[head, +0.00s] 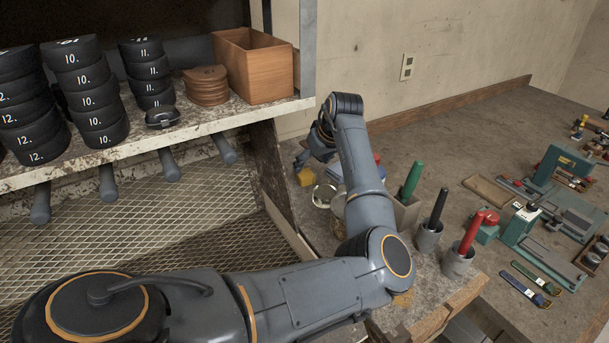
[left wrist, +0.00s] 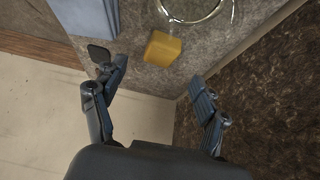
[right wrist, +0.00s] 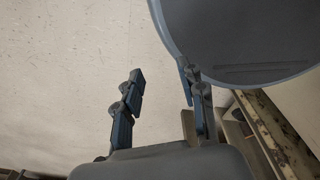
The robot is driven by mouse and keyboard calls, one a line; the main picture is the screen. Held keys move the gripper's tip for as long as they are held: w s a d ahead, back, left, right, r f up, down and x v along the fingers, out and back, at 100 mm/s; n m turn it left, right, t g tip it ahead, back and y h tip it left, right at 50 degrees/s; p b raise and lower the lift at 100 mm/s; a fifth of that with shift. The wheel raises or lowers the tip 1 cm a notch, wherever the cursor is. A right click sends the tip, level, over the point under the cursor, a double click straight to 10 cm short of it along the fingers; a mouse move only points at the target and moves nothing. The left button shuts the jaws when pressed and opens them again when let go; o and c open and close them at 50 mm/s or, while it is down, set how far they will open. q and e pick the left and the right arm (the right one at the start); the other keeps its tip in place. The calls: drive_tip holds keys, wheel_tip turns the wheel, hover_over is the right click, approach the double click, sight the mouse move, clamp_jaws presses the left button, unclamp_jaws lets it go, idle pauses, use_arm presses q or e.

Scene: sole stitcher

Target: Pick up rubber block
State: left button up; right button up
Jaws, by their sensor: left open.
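A yellow-amber block, which I take to be the rubber block, lies on the grey worktop in the left wrist view (left wrist: 162,48). It also shows partly in the head view (head: 291,180), beside my left gripper. My left gripper (left wrist: 160,85) is open and empty. Its fingers point toward the block, which lies beyond the fingertips and apart from them. My right gripper (right wrist: 160,95) is open and empty in the right wrist view, in front of a pale wall. It is not in the head view.
A round glass dish (head: 324,195) sits close to the block. A blue item (left wrist: 88,15) and a small dark pad (left wrist: 100,54) lie nearby. Handled tools stand in cups (head: 428,235) to the right. A shelf (head: 225,119) with black stacks and a wooden box (head: 262,77) is at left.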

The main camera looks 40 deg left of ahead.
sight(305, 174)
use_arm(q)
drive_tip(key=shift+x, duration=0.8)
drive_tip(key=shift+a+f+p, duration=0.15)
drive_tip(key=shift+f+p, duration=0.1)
drive_tip(key=shift+p, duration=0.1)
drive_tip(key=p+x, duration=0.1)
drive_tip(key=x, duration=0.2)
drive_tip(key=shift+a+f, duration=0.1)
drive_tip(key=shift+f, duration=0.15)
drive_tip(key=shift+a+f, duration=0.15)
drive_tip(key=shift+f, duration=0.15)
drive_tip(key=shift+w+f, duration=0.1)
drive_tip(key=c, duration=1.2)
drive_tip(key=shift+c, duration=0.3)
use_arm(e)
drive_tip(key=shift+w+a+r, duration=0.15)
drive_tip(key=shift+a+r, duration=0.05)
drive_tip(key=shift+r, duration=0.3)
drive_tip(key=shift+w+a+r, duration=0.1)
drive_tip(key=shift+a+r, duration=0.1)
drive_tip(key=shift+r, duration=0.25)
